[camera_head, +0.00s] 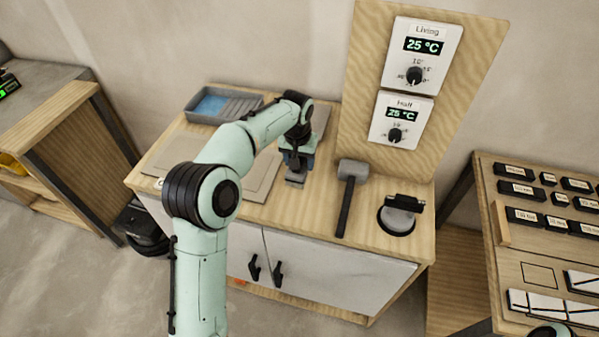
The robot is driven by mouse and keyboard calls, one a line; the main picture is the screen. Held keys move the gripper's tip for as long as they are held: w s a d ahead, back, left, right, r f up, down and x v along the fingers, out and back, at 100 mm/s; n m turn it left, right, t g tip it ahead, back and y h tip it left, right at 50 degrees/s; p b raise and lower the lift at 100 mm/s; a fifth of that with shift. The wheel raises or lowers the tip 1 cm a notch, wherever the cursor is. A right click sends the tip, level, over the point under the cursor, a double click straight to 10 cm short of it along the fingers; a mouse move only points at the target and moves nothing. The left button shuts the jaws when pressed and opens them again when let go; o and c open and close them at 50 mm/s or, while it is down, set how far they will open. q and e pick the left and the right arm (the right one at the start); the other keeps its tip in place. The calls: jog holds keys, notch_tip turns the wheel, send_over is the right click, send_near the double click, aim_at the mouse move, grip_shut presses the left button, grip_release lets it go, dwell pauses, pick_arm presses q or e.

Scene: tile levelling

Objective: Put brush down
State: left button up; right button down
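My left arm reaches over the wooden cabinet top (325,208), and my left gripper (297,166) points down near its middle, between the grey tile (262,178) and the mallet. A small grey block (295,179) shows right under the fingers, at or just above the surface. It may be the brush, but it is too small and covered to be sure. I cannot see whether the fingers grip it or stand apart.
A grey tray with a blue area (212,106) is at the back left. A mallet (347,198) and a round suction lifter (398,218) lie to the right. A thermostat panel (360,110) rises behind. A rack of labelled black blocks (530,255) stands far right.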

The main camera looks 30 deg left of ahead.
pick_arm(q)
jog(key=shift+f, duration=2.35)
pick_arm(e)
jog(key=shift+s+f, duration=0.3)
jog(key=shift+f, duration=0.15)
pick_arm(q)
jog(key=shift+f, duration=0.15)
jog(key=o, duration=1.1)
jog(key=shift+r, duration=0.2)
jog(key=r, duration=0.4)
jog(key=s+r, duration=0.1)
jog(key=r, duration=0.2)
jog(key=r+p, duration=0.1)
jog(key=r, duration=0.3)
jog(key=shift+s+d+r, duration=0.2)
jog(key=shift+s+r, duration=0.15)
pick_arm(e)
jog(key=shift+w+r, duration=0.7)
jog(key=shift+r, duration=0.15)
